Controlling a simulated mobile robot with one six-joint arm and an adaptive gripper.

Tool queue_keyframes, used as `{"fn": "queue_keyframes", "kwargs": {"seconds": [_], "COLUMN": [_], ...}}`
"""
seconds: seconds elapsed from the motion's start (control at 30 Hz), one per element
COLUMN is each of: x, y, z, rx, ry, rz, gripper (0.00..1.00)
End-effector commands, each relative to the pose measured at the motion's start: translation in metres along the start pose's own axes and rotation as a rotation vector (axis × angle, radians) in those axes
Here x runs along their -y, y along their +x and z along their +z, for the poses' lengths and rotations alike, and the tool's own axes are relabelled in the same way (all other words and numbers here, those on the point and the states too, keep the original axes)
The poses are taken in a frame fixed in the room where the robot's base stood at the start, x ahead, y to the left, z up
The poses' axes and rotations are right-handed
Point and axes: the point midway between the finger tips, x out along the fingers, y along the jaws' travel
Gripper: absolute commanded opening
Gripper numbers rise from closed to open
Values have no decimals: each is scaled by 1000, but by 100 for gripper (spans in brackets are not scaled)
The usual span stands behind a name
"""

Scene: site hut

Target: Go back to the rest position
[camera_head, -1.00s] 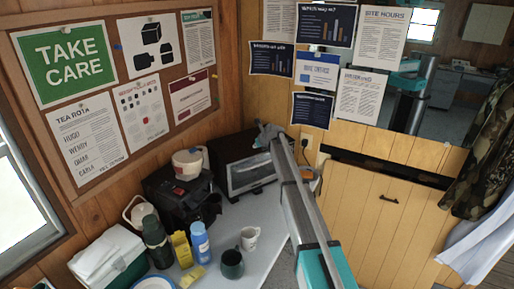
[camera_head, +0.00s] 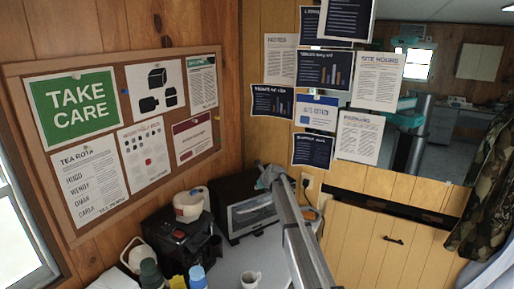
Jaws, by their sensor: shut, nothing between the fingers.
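My arm reaches up from the bottom edge, right of centre. At its far end the grey wrist and my gripper (camera_head: 268,177) show small, in front of the wood wall and beside the black toaster oven (camera_head: 246,214). My gripper is shut with nothing held. Its fingers are hard to make out at this distance. My arm covers part of the worktop and the wall behind it.
A notice board (camera_head: 112,88) hangs at left.

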Motion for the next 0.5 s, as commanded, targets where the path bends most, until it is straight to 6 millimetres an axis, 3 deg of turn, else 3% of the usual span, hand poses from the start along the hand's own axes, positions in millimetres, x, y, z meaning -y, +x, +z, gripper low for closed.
{"fn": "queue_keyframes", "kwargs": {"seconds": [0.5], "x": [-45], "y": [-82], "z": [-121], "rx": [-183], "ry": [-683], "rz": [92], "gripper": [0]}}
